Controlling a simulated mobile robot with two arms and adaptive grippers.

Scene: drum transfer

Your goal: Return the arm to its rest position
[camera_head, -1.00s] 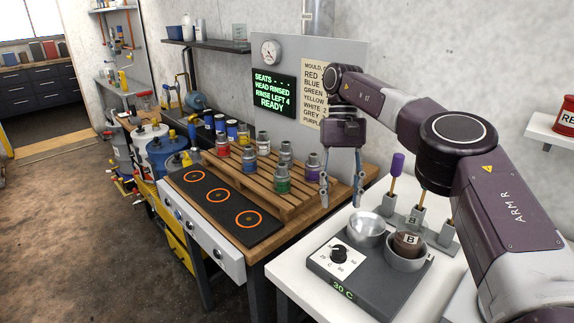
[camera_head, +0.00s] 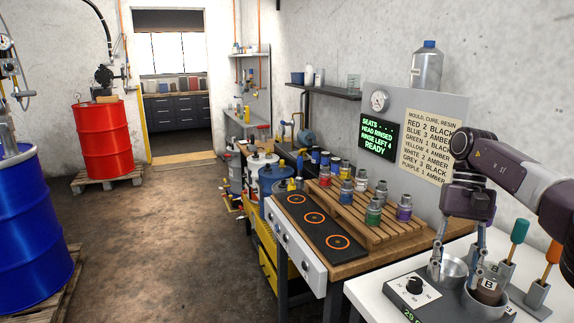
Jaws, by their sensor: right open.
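My right arm comes in from the right edge of the head view. My right gripper (camera_head: 459,252) points down with its two fingers spread and nothing between them. It hangs in front of the heater unit (camera_head: 405,293), near its metal bowl (camera_head: 452,271) and a cup marked B (camera_head: 487,291). I cannot tell how high above the bowl the fingertips are. My left arm and gripper are not in view.
Several small paint pots stand on a wooden pallet (camera_head: 375,232) beside a black mat with orange rings (camera_head: 312,218). Handled tools stand at right. A red drum (camera_head: 106,140) and blue drum (camera_head: 30,235) stand at left. The floor (camera_head: 165,220) between is clear.

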